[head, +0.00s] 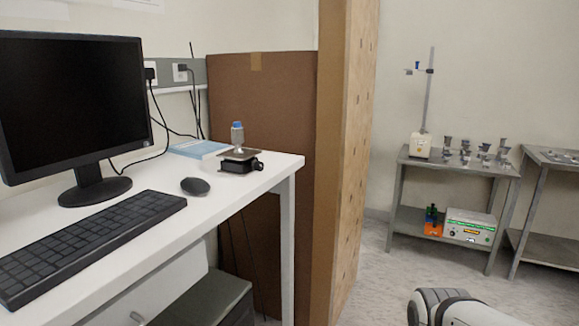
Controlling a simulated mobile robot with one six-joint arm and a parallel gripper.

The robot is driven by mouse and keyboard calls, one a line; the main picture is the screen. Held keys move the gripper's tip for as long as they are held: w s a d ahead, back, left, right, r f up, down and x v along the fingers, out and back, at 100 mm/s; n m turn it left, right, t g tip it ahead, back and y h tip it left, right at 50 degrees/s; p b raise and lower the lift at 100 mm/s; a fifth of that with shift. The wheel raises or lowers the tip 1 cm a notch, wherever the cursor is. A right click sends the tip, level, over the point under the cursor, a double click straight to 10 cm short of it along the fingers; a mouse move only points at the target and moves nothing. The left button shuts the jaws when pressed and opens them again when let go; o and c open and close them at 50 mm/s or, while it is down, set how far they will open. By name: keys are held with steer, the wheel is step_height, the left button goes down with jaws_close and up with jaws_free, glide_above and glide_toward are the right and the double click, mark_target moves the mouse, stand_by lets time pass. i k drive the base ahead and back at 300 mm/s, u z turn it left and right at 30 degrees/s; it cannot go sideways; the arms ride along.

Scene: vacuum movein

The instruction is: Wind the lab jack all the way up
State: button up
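The lab jack (240,160) stands near the far right corner of the white desk. It has a flat metal plate on top and a black part at its lower right, and it looks low. A small grey container with a blue top (238,134) stands upright on its plate. Part of my arm shows at the bottom right, well apart from the desk. My gripper cannot be made out.
A monitor (75,100), keyboard (90,240), mouse (195,186) and light blue book (198,149) are on the desk (215,215). Brown panels (338,150) stand beyond its right end. A metal side table (412,164) with equipment stands at right; floor (375,290) between is clear.

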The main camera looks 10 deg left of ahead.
mark_target(259, 165)
steer(key=i, duration=1)
steer(key=u, duration=0.05)
